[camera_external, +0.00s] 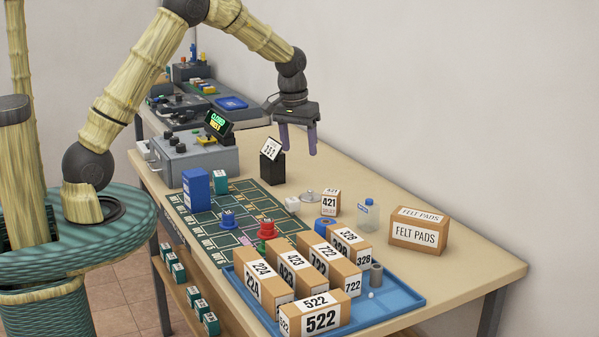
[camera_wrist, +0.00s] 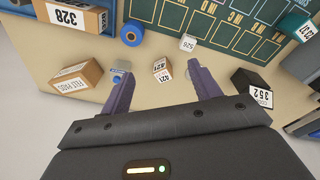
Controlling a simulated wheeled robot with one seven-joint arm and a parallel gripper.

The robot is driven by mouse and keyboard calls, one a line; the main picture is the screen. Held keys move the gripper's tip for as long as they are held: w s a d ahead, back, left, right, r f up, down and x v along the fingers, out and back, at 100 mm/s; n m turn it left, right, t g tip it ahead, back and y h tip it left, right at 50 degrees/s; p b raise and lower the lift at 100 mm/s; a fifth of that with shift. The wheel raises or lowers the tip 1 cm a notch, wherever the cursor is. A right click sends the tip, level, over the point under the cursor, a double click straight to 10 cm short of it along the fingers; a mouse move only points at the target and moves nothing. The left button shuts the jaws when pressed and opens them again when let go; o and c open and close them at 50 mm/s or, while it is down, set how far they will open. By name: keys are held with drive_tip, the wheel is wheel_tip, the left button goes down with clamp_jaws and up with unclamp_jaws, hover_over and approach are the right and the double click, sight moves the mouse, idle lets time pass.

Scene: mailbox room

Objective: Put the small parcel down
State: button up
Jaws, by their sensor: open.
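A small brown parcel labelled 421 (camera_external: 329,204) stands upright on the bare table, just right of the green mat (camera_external: 190,228). The parcel also shows in the wrist view (camera_wrist: 162,69), between the two fingers in the picture. My gripper (camera_external: 299,150) is open and empty, raised well above the table, up and to the left of the parcel in the external view. Its two purple fingers (camera_wrist: 160,72) stand apart in the wrist view, with nothing held between them.
Near the parcel are a white cube (camera_external: 292,204), a blue roll (camera_external: 325,226), a clear bottle (camera_external: 367,214) and a Felt Pads box (camera_external: 419,231). A blue tray (camera_external: 404,306) holds several numbered boxes. A black card stand (camera_external: 272,168) stands below my gripper.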

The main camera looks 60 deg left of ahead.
drive_tip(key=s+d+m, duration=0.3)
drive_tip(key=s, duration=0.9)
drive_tip(key=s+d+m+t, duration=0.1)
drive_tip(key=s+d+m, duration=0.1)
drive_tip(key=s, duration=1)
drive_tip(key=shift+d+m, duration=0.4)
drive_tip(key=shift+d, duration=0.05)
